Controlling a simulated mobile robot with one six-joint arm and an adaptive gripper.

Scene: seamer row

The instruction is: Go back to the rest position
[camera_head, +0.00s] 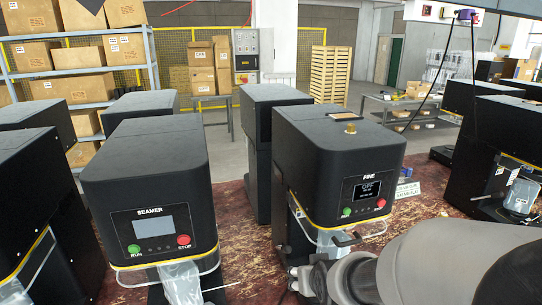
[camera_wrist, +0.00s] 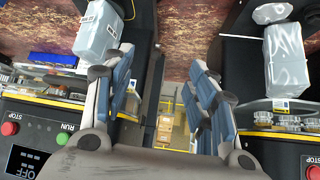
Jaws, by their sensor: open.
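My gripper (camera_wrist: 160,90) shows in the wrist view with its two blue-padded fingers spread apart. Nothing is held between them; the gap between two black machines shows there. In the head view my grey arm crosses the lower right, in front of the lower part of the black machine marked FINE (camera_head: 338,160). That machine's display reads OFF. The fingers are hard to make out in the head view. A machine marked SEAMER (camera_head: 150,180), with green RUN and red STOP buttons, stands to the left.
More black machines stand at the far left (camera_head: 25,190) and right (camera_head: 485,150) on a worn red surface (camera_head: 240,230). Clear bags hang at the machine fronts (camera_head: 182,282). Behind are a shelf of cartons (camera_head: 80,75), a wooden pallet stack (camera_head: 330,75) and a grey table (camera_head: 400,105).

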